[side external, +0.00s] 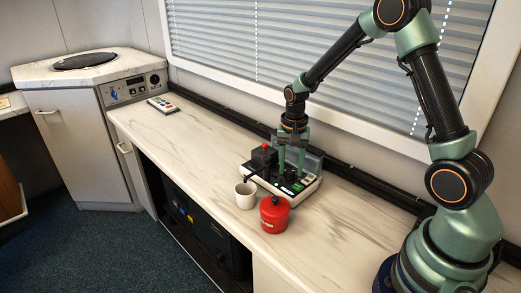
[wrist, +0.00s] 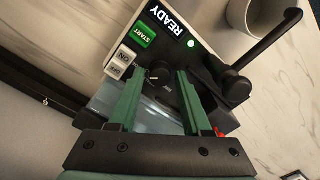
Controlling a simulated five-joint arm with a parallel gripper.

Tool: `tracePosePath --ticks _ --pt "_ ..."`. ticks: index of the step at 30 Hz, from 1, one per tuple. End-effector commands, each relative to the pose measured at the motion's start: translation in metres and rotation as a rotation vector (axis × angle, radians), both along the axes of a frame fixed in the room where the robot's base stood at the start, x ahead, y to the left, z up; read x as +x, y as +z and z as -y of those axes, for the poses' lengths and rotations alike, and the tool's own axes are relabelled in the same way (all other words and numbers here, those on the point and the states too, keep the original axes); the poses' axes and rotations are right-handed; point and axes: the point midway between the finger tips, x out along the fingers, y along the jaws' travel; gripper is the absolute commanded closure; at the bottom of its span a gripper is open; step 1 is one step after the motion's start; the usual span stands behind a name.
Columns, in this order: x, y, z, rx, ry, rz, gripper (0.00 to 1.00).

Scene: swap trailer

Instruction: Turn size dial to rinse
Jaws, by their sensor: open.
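In the side view my gripper (side external: 291,168) points down at the machine's top.
A black lever (wrist: 262,48) sticks out beside the panel. A remote-like keypad (side external: 162,104) lies at the far left. The counter (side external: 195,135) between is clear.

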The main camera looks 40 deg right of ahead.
Motion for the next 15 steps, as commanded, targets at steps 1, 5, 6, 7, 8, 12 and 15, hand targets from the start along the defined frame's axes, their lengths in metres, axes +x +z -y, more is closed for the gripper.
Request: tracePosePath --ticks 1,5,6,7,8,12,15 --pt "-0.0004 -0.0021 -0.0001 0.0 0.0 -0.001 0.51" --pt "-0.0004 -0.0034 -0.0001 0.0 0.0 -0.001 0.51" --pt "-0.0003 -0.0033 0.0 0.0 0.0 -0.001 0.51" --pt "-0.0003 -0.0032 0.0 0.0 0.0 -0.001 0.51" --pt "-0.0003 -0.0031 0.0 0.0 0.0 -0.001 0.51" --pt "-0.0003 -0.0029 0.0 0.0 0.0 -0.001 0.86" --pt "-0.0003 -0.0028 0.0 0.0 0.0 -0.001 1.0"
